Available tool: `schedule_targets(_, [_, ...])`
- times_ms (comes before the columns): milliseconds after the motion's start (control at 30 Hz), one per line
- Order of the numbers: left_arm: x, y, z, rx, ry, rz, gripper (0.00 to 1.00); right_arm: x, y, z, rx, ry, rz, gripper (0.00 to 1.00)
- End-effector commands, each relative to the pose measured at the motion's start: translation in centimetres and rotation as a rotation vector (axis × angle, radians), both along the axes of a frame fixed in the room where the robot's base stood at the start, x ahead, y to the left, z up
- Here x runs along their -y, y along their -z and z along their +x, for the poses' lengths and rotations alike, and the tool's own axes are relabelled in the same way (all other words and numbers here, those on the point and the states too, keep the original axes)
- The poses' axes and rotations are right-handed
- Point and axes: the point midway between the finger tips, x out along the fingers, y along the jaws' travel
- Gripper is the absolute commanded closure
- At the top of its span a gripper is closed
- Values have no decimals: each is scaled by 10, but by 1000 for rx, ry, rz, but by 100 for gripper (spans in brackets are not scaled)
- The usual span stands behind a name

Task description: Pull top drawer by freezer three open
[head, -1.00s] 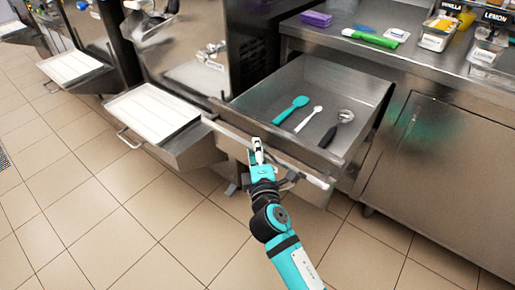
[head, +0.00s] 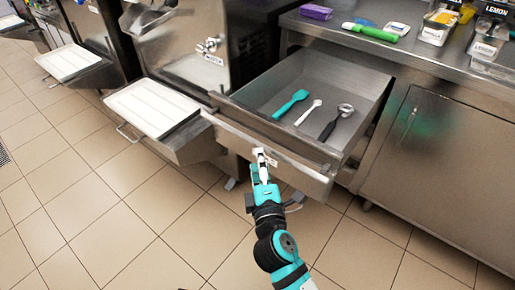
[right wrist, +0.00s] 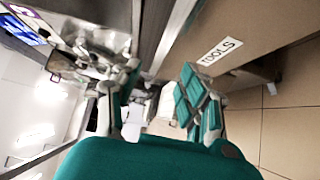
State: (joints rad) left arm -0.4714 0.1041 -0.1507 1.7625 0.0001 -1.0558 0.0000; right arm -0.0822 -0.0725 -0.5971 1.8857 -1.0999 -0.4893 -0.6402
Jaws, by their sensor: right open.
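The top drawer (head: 275,137) stands pulled out from under the steel counter. Inside lie a teal spatula (head: 291,103), a white spoon (head: 308,112) and a dark-handled scoop (head: 330,129). My right gripper (head: 262,163) is at the outer face of the drawer front, near its top edge. In the right wrist view, the open fingers (right wrist: 160,115) have no object visibly held between them. The drawer front's TOOLS label (right wrist: 220,51) shows beside them. Whether a finger touches the drawer front cannot be told. My left gripper is not in view.
A freezer (head: 195,50) stands left of the drawer, with a white tray (head: 152,107) jutting out at its front. The counter (head: 395,55) holds a purple box (head: 316,12), a green-handled tool (head: 370,31) and ingredient tubs. Tiled floor in front is clear.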

Motion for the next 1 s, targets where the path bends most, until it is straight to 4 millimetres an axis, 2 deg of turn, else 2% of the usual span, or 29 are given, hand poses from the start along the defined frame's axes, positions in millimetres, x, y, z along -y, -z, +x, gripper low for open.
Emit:
schedule_targets(100, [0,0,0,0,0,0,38,4,1,-24,-3,0,1,58])
schedule_targets(300, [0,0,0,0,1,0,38,7,0,-44,-1,0,2,58])
schedule_targets(867, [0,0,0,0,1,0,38,8,0,-47,-1,0,1,58])
schedule_targets(967, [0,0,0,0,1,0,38,12,9,-47,-28,10,19,58])
schedule_targets(1000, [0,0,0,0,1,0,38,18,19,-46,-58,22,40,58])
